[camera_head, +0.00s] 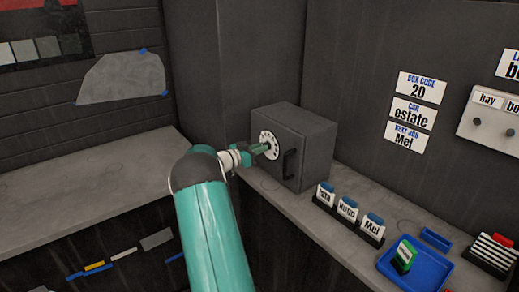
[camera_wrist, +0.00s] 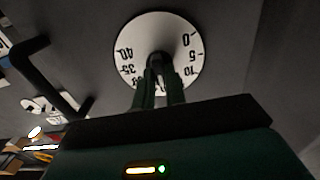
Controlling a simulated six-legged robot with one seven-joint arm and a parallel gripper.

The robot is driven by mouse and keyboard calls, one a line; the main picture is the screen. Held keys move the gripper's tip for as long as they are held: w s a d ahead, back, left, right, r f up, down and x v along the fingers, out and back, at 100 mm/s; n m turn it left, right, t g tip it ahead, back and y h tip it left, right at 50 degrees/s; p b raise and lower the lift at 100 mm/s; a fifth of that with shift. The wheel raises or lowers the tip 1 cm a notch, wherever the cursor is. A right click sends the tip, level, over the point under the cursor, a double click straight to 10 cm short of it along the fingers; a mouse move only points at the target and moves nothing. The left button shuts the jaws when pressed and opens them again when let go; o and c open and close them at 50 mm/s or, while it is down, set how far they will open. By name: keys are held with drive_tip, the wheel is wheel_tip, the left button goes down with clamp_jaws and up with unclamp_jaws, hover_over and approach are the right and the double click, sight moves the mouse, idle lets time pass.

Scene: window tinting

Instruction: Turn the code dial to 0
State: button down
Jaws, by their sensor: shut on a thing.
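The code dial (camera_head: 266,136) is a white disc with a dark central knob on the face of a dark grey box (camera_head: 308,135). My gripper (camera_head: 262,149) reaches the dial from the left. In the wrist view my gripper (camera_wrist: 160,72) is shut on the dial's dark knob (camera_wrist: 160,60), its green fingers on either side. The white dial face (camera_wrist: 145,32) shows 0, 5 and 10 on its right side and 35 and 40 on its left. Its lower numbers are partly hidden by my fingers. I cannot tell which number is set.
The box's black handle (camera_head: 289,165) is right of the dial. A rack of name cards (camera_head: 348,218), a blue tray (camera_head: 421,268) and a striped stack (camera_head: 492,252) stand on the right counter. A wall label (camera_head: 418,87) reads "BOX CODE 20". The left counter (camera_head: 95,185) is clear.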

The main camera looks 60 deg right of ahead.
drive_tip(key=shift+n, duration=0.3)
drive_tip(key=n, duration=2.3)
drive_tip(key=shift+w+f, duration=0.15)
drive_tip(key=shift+f, duration=0.15)
drive_tip(key=shift+n, duration=0.3)
drive_tip(key=c, duration=1.4)
unclamp_jaws()
drive_tip(key=shift+c, duration=0.2)
drive_tip(key=v, duration=1.3)
drive_tip(key=shift+a, duration=0.35)
